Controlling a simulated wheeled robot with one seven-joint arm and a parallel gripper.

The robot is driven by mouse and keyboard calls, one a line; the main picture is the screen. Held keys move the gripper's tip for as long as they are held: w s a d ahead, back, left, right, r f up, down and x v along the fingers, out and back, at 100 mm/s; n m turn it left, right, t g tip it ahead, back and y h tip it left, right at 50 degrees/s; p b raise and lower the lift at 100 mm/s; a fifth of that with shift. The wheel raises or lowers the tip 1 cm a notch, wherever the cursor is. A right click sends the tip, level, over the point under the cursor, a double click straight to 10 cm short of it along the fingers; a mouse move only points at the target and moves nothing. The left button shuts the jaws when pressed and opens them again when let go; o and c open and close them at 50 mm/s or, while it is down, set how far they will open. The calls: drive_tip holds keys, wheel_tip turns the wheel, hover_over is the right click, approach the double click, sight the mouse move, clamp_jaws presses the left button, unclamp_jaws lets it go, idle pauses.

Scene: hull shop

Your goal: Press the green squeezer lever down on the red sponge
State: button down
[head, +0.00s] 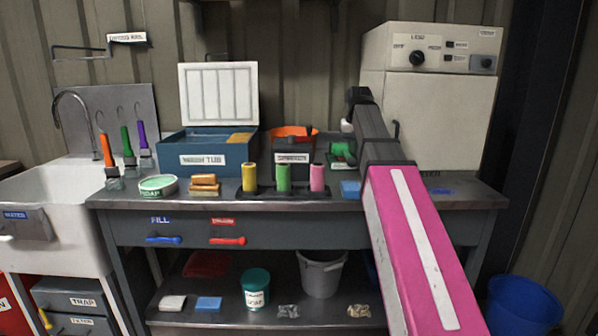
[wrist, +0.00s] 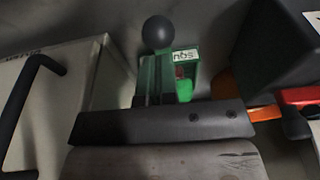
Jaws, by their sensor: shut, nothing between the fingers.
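The green squeezer (head: 342,152) stands on the bench top between the dark bin and the white cabinet, partly hidden by my arm. In the wrist view the squeezer (wrist: 187,55) shows its label and green frame. A small patch of red, apparently the red sponge (wrist: 180,72), shows inside it. A round black knob (wrist: 157,32), apparently the lever's end, stands beside the frame. My gripper (head: 360,96) is shut and empty, above and near the squeezer. In the wrist view its dark body fills the lower middle; contact with the lever cannot be told.
The white cabinet (head: 430,110) stands close on the right, with a black handle (wrist: 35,110). Yellow, green and pink cylinders (head: 283,178) and a blue sponge (head: 350,189) lie along the front.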

drive_tip(key=shift+f, duration=0.15)
idle(0.3)
drive_tip(key=shift+f, duration=1.05)
drive_tip(key=shift+f, duration=0.15)
idle(1.6)
idle(0.3)
drive_tip(key=shift+r, duration=4.05)
